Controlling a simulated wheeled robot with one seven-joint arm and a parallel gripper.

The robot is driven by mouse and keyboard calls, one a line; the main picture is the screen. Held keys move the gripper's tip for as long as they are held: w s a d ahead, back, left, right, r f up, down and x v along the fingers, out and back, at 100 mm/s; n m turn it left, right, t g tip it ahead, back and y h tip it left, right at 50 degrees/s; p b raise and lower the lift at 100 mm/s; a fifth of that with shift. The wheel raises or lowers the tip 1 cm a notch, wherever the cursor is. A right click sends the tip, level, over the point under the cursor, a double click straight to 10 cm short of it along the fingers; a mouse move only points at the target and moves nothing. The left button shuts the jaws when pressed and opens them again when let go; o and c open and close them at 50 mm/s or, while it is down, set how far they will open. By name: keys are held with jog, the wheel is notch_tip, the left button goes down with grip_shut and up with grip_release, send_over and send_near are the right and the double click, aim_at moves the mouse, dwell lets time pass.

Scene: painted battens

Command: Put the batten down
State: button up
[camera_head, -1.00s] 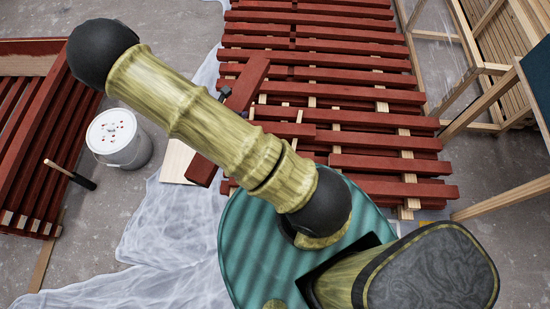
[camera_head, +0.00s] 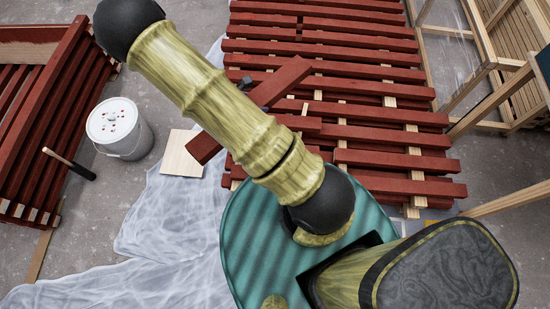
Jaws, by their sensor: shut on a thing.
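The red batten (camera_head: 279,84) lies at a slant in the picture, running from upper right to lower left behind my arm. Its upper end overlaps the rows of red battens, and its lower end (camera_head: 203,149) shows left of my arm. My gripper (camera_head: 246,83) shows only as a small dark part at the batten's edge. It is shut on the batten, with the fingers mostly hidden behind my arm. I cannot tell whether the batten touches the battens beneath it.
Several red battens (camera_head: 372,132) lie in rows across pale wooden bearers. Another stack of red battens (camera_head: 50,130) stands at the left, near a white bucket (camera_head: 132,148) and a pale board (camera_head: 180,154). Clear sheeting (camera_head: 168,215) covers the floor. Timber frames (camera_head: 480,90) stand at the right.

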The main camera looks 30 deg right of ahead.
jog(key=s+d+f+m+g+y+b, duration=0.1)
jog(key=s+d+f+m+g+b, duration=0.3)
jog(key=s+f+m+g+b, duration=0.15)
jog(key=s+d+f+m+g+y+b, duration=0.1)
jog(key=s+d+f+m+g+b, duration=0.3)
jog(key=f+m+b, duration=0.3)
jog(key=s+a+f+m+g+y+b, duration=0.1)
jog(key=s+a+f+m+y+b, duration=0.1)
jog(key=f+m+y+b, duration=0.35)
jog(key=s+a+f+m+g+y+b, duration=0.1)
jog(key=s+f+m+y+b, duration=0.25)
jog(key=f+m+b, duration=0.3)
jog(key=w+a+f+m+t+y+b, duration=0.3)
jog(key=w+f+m+t+y+b, duration=0.35)
jog(key=f+m+b, duration=0.5)
jog(key=w+d+f+m+t+h+b, duration=0.1)
jog(key=w+d+f+m+t+b, duration=0.1)
jog(key=w+d+m+t+b, duration=0.4)
jog(key=w+m+t+b, duration=0.1)
jog(key=w+m+b, duration=0.1)
jog(key=w+m, duration=0.1)
jog(key=shift+w+d+m, duration=0.3)
jog(key=shift+w+m, duration=0.05)
jog(key=shift+m, duration=0.25)
jog(key=shift+f+h, duration=0.2)
jog(key=shift+h, duration=0.05)
